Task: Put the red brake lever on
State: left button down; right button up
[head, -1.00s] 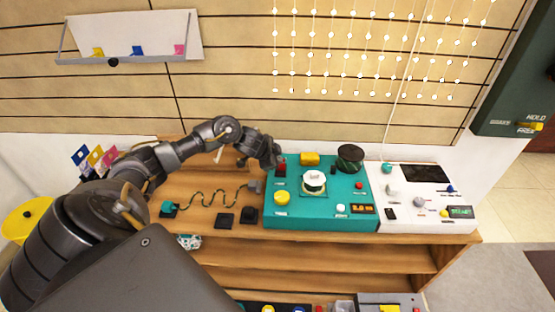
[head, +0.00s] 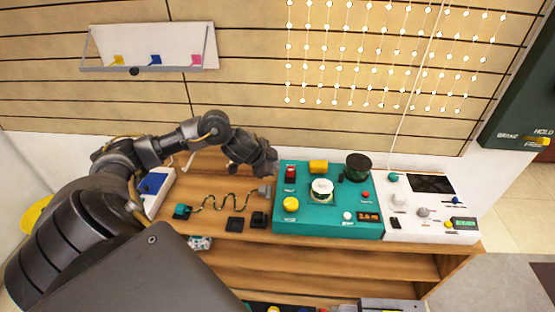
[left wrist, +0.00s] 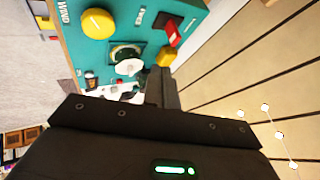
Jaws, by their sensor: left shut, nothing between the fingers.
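The red lever (head: 290,174) is at the back left corner of the teal console (head: 330,226). It also shows in the left wrist view (left wrist: 172,33), with a white part beside it; I cannot tell its setting. My left gripper (head: 270,165) is just left of the lever, close to the console's left edge, with a small visible gap. In the left wrist view its dark fingers (left wrist: 160,85) are together and empty, pointing toward the console. My right gripper is not in view.
A white console (head: 430,230) stands to the right. A wavy cable (head: 222,203) and black blocks lie left on the wooden shelf.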

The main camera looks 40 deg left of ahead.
pick_arm(q)
jog(key=shift+f, duration=0.1)
jog(key=s+d+f+n+h, duration=0.1)
jog(key=s+d+f, duration=0.2)
jog(key=d+f, duration=0.3)
jog(key=s+d+f, duration=0.3)
jog(key=d+f, duration=0.1)
jog(key=d, duration=0.4)
jog(key=s+f+n+g, duration=0.2)
jog(key=s+f, duration=0.3)
jog(key=f, duration=0.9)
jog(key=s+f+n+g, duration=0.15)
jog(key=s+f, duration=0.35)
jog(key=f, duration=0.8)
jog(key=s+d+f+g, duration=0.1)
jog(key=s+f, duration=0.4)
jog(key=s, duration=0.5)
jog(key=s+d+f+n+g+y, duration=0.1)
jog(key=s+f, duration=0.5)
jog(key=s, duration=0.4)
jog(key=s+d+f+n+g, duration=0.1)
jog(key=s+f, duration=0.5)
jog(key=s, duration=0.4)
jog(key=shift+s+f, duration=0.15)
jog(key=shift+f, duration=0.1)
jog(key=shift+g, duration=0.25)
